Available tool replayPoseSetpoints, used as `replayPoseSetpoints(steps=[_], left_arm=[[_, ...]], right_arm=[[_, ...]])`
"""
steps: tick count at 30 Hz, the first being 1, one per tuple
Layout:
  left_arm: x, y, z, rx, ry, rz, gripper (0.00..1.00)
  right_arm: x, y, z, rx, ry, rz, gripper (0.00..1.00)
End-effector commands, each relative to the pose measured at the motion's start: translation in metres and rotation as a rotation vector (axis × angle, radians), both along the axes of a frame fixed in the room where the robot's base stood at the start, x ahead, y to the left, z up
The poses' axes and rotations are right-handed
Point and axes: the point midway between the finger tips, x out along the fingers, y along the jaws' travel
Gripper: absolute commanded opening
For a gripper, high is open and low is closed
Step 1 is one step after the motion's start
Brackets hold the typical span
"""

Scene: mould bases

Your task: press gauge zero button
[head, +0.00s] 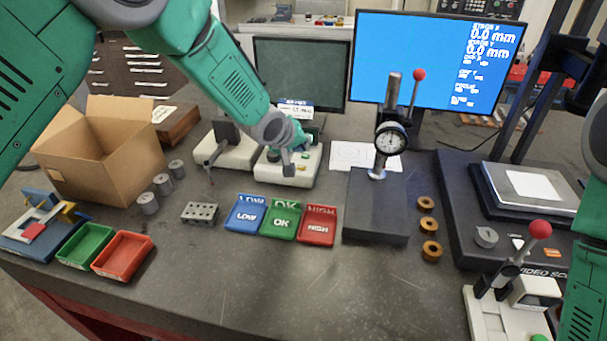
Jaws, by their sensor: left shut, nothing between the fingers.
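My left gripper (290,163) is shut and empty. It points down over a white-based device (305,178) at the back middle of the bench. Small green and yellow buttons show on this device beside the fingers. The fingertips are at or just above its top; I cannot tell whether they touch a button, and the gripper hides part of it. A round dial gauge (391,139) stands on a dark stand to the right, with a red-knobbed lever. I see no clear zero button on it. My right gripper is out of view; only green arm parts show at the right edge.
Blue, green and red trays (317,226) lie in front of the device. A cardboard box (98,150) and grey cylinders stand at left. Brass rings (431,251) lie right of the dark stand. A monitor (420,58) stands behind. The front middle bench is clear.

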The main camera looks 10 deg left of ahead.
Motion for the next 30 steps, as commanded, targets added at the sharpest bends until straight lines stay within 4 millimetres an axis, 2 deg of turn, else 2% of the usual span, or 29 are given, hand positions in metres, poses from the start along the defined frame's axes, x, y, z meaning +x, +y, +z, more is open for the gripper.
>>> replayPoseSetpoints(steps=[1,3,8,30], left_arm=[[0.000,0.000,-0.013,0.000,0.000,0.000,0.00],[0.000,0.000,-0.020,0.000,0.000,0.000,0.00],[0.000,-0.003,-0.030,0.002,-0.002,0.000,0.00],[0.000,-0.001,-0.031,0.001,-0.002,0.000,0.00]], right_arm=[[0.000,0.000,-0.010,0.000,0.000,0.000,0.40],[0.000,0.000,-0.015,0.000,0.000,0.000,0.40],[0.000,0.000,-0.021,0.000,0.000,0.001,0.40],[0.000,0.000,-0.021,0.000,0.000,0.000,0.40]])
